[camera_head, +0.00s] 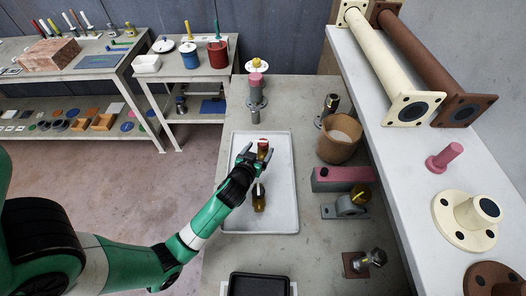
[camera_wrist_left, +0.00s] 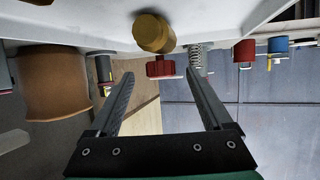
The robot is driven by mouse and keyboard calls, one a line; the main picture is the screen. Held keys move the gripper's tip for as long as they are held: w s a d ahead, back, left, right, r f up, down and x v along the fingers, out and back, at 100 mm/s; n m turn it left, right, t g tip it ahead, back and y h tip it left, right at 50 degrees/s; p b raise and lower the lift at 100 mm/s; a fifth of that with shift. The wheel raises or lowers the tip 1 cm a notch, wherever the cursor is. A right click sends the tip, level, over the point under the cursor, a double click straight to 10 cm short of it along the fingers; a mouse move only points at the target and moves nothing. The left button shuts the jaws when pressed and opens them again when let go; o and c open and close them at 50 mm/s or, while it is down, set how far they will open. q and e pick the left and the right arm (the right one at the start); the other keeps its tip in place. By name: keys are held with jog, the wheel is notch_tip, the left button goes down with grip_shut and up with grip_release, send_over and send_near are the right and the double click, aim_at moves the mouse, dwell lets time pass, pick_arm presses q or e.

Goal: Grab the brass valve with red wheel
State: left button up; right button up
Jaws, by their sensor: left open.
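The brass valve (camera_head: 263,153) with its red wheel stands on the light grey tray (camera_head: 285,215), partly hidden by my left gripper (camera_head: 256,151) in the head view. In the left wrist view its brass body (camera_wrist_left: 153,33) and red wheel (camera_wrist_left: 160,66) show just beyond the fingertips. My left gripper (camera_wrist_left: 159,76) is open, its fingers spread to either side of the red wheel in that view. I see nothing held between them. Whether the fingers touch the valve cannot be told. My right gripper is not in view.
Another brass-coloured piece (camera_head: 259,200) lies on the tray below my left wrist. A brown bucket (camera_head: 339,144) and a pink-topped block (camera_head: 342,180) stand right of the tray. A raised shelf with pipes (camera_head: 408,62) borders the right side. A black bin (camera_head: 259,285) is in front.

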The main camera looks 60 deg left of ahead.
aim_at(261, 146)
pick_arm(q)
jog(key=b+x, duration=0.1)
jog(key=x, duration=0.4)
jog(key=shift+f, duration=0.1)
jog(key=shift+s, duration=0.1)
grip_shut()
